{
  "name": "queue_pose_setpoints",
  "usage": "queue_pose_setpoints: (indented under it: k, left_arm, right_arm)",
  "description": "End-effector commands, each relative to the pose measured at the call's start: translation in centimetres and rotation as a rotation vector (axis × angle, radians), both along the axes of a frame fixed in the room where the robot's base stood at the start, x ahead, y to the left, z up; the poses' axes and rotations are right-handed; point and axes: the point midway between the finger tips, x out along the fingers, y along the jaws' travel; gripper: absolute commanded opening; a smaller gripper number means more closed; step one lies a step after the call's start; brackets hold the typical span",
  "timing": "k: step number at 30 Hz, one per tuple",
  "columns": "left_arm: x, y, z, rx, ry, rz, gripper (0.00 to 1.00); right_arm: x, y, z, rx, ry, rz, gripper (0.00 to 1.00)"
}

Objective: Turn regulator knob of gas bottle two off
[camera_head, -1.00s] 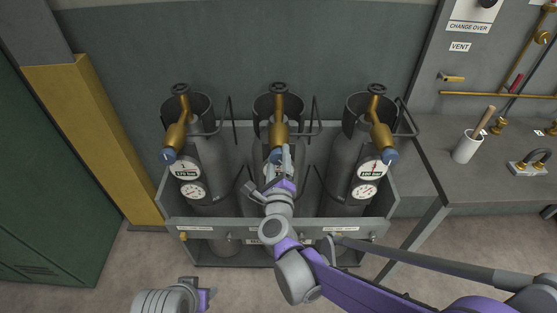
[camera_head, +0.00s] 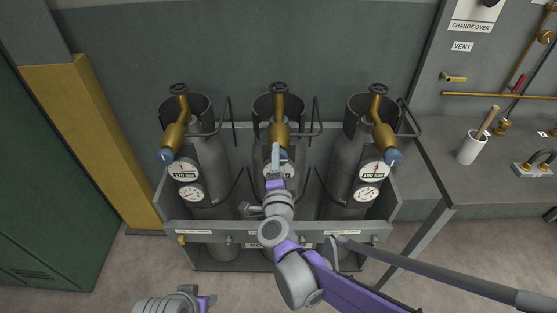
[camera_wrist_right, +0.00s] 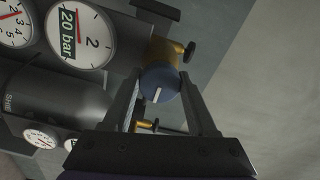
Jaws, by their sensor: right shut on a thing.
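Gas bottle two (camera_head: 263,148) is the grey middle one of three, with a brass regulator (camera_head: 279,132). Its gauge, marked 2 and "20 bar", shows in the right wrist view (camera_wrist_right: 82,38). Its round blue knob (camera_wrist_right: 159,82) has a white line, which points down in that view. My right gripper (camera_head: 275,156) reaches the front of this regulator from below. In the right wrist view its two fingers (camera_wrist_right: 160,90) stand on either side of the knob, shut on it. In the head view the gripper largely hides this knob. My left gripper (camera_head: 205,302) shows only partly at the bottom edge.
Bottle one (camera_head: 209,155) stands left and bottle three (camera_head: 343,155) right, each with a blue knob. A grey rack (camera_head: 205,225) with a front bar holds all three. A bench (camera_head: 425,150) with a white cup (camera_head: 470,147) is at right, a green cabinet (camera_head: 45,190) at left.

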Motion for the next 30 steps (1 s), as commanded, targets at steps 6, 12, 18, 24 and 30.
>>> queue_pose_setpoints:
  k: [6,12,18,24,30]
  left_arm:
    - [0.0,0.0,-0.5,0.000,0.002,0.000,0.50]
    - [0.0,0.0,-0.8,0.000,0.003,0.000,0.50]
    - [0.0,0.0,-1.1,0.000,0.004,0.000,0.50]
    - [-0.1,0.0,-1.4,0.000,0.004,0.000,0.50]
    - [-0.1,0.0,-1.6,0.000,0.005,0.000,0.50]
  right_arm:
    - [-0.1,0.0,-0.1,-0.205,0.000,0.000,0.03]
    - [-0.1,0.0,-0.1,-0.395,0.001,0.000,0.03]
    - [0.0,0.0,-0.1,-0.585,0.000,0.000,0.03]
    - [0.0,-0.1,-0.2,-0.775,0.000,0.000,0.03]
    - [-0.1,-0.1,-0.2,-0.965,0.000,0.001,0.03]
